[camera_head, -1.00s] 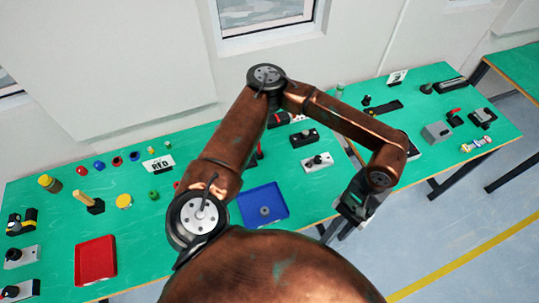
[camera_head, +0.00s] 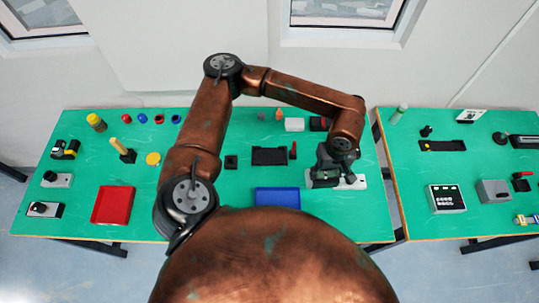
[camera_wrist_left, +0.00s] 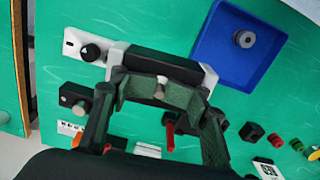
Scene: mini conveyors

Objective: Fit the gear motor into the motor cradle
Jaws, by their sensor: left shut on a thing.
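My left gripper (camera_head: 328,168) is over the right part of the near green table. In the left wrist view, its fingers (camera_wrist_left: 160,95) are shut on a dark block with pale ends (camera_wrist_left: 160,66), which I take to be the gear motor. A short grey stub shows between the fingertips. The block is seen over the bench beside the blue tray. A black notched holder (camera_head: 270,156) lies left of the gripper in the head view; it may be the motor cradle, but I cannot be sure. My right gripper is not in view.
The blue tray (camera_head: 277,189) holds a grey round part (camera_wrist_left: 244,39) in the wrist view. A pale plate with a black knob (camera_wrist_left: 85,48) lies close to the held block. A red tray (camera_head: 112,205) is at left. A second table (camera_head: 470,185) stands right, across a gap.

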